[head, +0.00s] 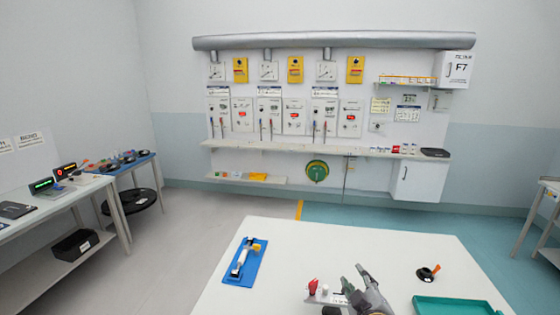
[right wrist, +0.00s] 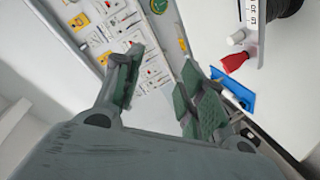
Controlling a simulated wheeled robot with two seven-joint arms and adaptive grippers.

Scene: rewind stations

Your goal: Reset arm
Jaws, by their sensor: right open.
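My right gripper (head: 352,277) is over the front of the white table, with its fingers spread and nothing between them. In the right wrist view its two fingers (right wrist: 163,62) are apart and point toward the wall panel. A small stand with a red piece (head: 312,287) and a white piece (head: 325,289) is just left of the gripper. The red piece (right wrist: 235,61) and white peg (right wrist: 237,38) also show in the right wrist view. My left gripper is not in view.
The white table (head: 330,245) holds a blue tray (head: 239,273) with a white and yellow device, a black base with an orange handle (head: 427,274), and a green tray (head: 455,306). The table's middle back is clear. Side benches (head: 90,187) stand left.

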